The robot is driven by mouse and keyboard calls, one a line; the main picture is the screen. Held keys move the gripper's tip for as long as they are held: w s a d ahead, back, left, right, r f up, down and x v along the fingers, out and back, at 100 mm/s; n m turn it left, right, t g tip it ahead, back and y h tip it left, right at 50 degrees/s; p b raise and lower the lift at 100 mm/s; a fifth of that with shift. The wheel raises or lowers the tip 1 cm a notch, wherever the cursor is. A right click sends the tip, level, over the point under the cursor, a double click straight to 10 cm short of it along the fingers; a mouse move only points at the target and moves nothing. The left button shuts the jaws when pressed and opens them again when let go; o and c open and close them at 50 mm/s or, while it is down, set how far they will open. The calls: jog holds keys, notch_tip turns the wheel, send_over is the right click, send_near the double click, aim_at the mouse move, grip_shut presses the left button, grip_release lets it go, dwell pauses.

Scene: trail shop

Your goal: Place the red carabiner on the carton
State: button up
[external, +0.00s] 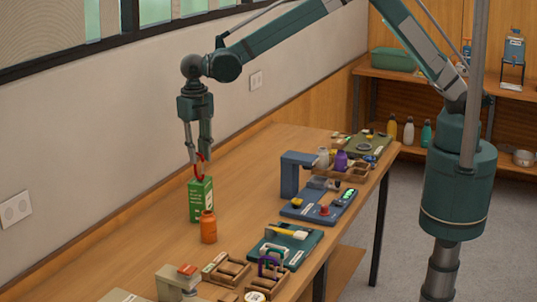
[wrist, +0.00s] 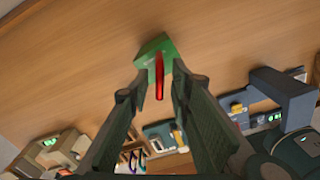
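The red carabiner (external: 199,168) is upright at the top of the green carton (external: 201,203), near the wall side of the table. It looks to touch the carton's top, but I cannot be sure. In the wrist view the carabiner (wrist: 160,77) shows edge-on as a thin red strip in front of the green carton (wrist: 153,48). My gripper (external: 199,157) is right above the carton, pointing down, its fingers on either side of the carabiner. In the wrist view my gripper (wrist: 160,76) shows a gap between each finger and the carabiner, so it looks open.
An orange bottle (external: 208,227) stands close in front of the carton. Teal and blue trays (external: 318,205), wooden organisers (external: 229,272) and a blue stand (external: 290,175) line the table's front side. The table beyond the carton is clear up to the wall.

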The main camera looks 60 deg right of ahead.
jog(key=shift+r, duration=0.1)
notch_tip(320, 180, up, 12)
jog(key=shift+a+b, duration=0.2)
jog(key=shift+b, duration=0.2)
jog(key=shift+w, duration=0.1)
dwell(0.7)
jog(key=s+d+r+m+t, duration=0.1)
jog(key=s+d+r+m, duration=0.35)
jog(key=d, duration=0.65)
jog(key=s+d+r+m+t+y, duration=0.1)
jog(key=s+d+r+m, duration=0.35)
jog(key=d, duration=0.65)
jog(key=s+d+r+m+t, duration=0.1)
jog(key=s+d+r+m, duration=0.35)
jog(key=d, duration=0.75)
jog(key=s+d+m+t, duration=0.2)
jog(key=s+d+m, duration=0.85)
jog(key=d, duration=0.35)
jog(key=s+d+f+m+t, duration=0.1)
jog(key=s+d+f+m, duration=0.2)
jog(key=s, duration=0.4)
jog(key=s+d+f+m+t, duration=0.1)
jog(key=s+d+f+m, duration=0.3)
jog(key=s+d, duration=0.2)
jog(key=shift+s+m+h, duration=0.3)
jog(key=shift+s, duration=0.35)
